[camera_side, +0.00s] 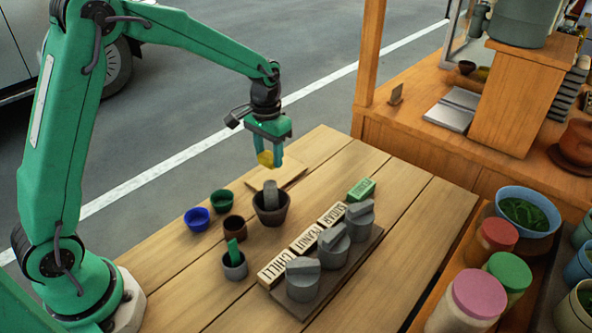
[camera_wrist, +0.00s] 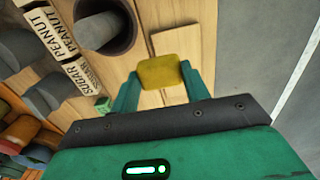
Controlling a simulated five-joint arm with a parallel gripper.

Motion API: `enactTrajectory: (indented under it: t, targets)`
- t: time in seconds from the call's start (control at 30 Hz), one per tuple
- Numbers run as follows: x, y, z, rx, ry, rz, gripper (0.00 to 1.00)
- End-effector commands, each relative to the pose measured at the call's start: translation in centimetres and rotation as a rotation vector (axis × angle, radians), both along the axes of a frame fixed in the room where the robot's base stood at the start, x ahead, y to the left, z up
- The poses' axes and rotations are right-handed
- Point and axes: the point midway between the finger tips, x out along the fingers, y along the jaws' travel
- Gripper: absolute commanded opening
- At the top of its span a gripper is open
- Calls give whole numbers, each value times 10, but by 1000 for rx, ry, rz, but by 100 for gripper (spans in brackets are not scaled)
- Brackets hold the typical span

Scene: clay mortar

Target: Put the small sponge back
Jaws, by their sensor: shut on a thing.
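My gripper (camera_side: 268,148) is shut on a small yellow sponge (camera_side: 265,159) and holds it above the table, over the far-left part of a thin pale wooden board (camera_side: 290,177). The wrist view shows the sponge (camera_wrist: 160,71) between the two green fingertips, with the board (camera_wrist: 178,35) beyond it. A dark clay mortar (camera_side: 271,212) with a grey pestle (camera_side: 270,190) in it stands on the table just in front of the board. The exact height of the sponge is hard to tell.
Small blue (camera_side: 196,219), green (camera_side: 221,200) and brown (camera_side: 234,227) bowls and a grey cup (camera_side: 234,267) stand left of and below the mortar.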

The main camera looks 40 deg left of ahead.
Motion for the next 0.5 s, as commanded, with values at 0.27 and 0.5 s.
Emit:
enactTrajectory:
  t: [0.27, 0.5]
  targets:
    - [-3, -75, 7, 0, -2, -8, 21]
    - [-15, -136, 14, -1, -2, -6, 21]
